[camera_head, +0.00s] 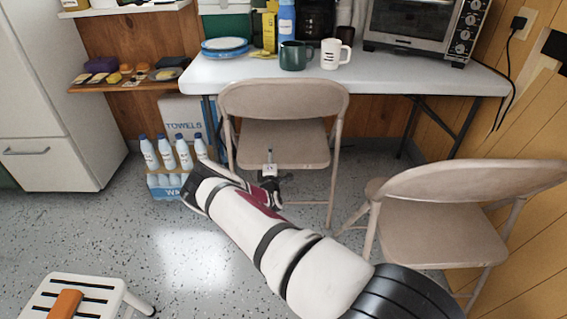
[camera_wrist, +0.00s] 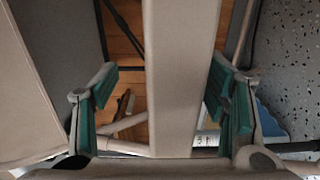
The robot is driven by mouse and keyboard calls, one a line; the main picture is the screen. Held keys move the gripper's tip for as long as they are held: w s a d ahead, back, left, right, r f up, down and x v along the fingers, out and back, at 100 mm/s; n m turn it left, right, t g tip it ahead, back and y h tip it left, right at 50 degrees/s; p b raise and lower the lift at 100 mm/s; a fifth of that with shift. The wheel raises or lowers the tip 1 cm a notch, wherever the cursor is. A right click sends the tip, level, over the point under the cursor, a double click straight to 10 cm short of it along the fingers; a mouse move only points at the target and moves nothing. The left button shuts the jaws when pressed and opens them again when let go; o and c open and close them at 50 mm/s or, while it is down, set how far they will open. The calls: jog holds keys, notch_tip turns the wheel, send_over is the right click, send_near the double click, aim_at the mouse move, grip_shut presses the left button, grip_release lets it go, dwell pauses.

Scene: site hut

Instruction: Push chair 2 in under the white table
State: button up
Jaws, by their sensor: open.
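A beige folding chair (camera_head: 283,97) stands at the front of the white table (camera_head: 440,77), its backrest toward me. A second beige folding chair (camera_head: 440,225) stands to the right, clear of the table, by the wall. I see no number on either, so I cannot tell which is chair 2. My gripper (camera_head: 269,172) is near the first chair's seat, partly hidden by my arm. In the wrist view my gripper (camera_wrist: 160,88) is open, its green pads on both sides of a beige chair part (camera_wrist: 180,70), with gaps visible. I cannot tell which part this is.
Mugs (camera_head: 296,56), plates and a toaster oven (camera_head: 412,22) stand on the table. A white step stool (camera_head: 95,290) is at the lower left. Speckled floor is free at left.

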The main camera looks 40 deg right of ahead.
jog(key=shift+w+d, duration=0.1)
jog(key=shift+d, duration=0.05)
jog(key=shift+c, duration=0.6)
grip_shut()
jog(key=shift+r, duration=0.2)
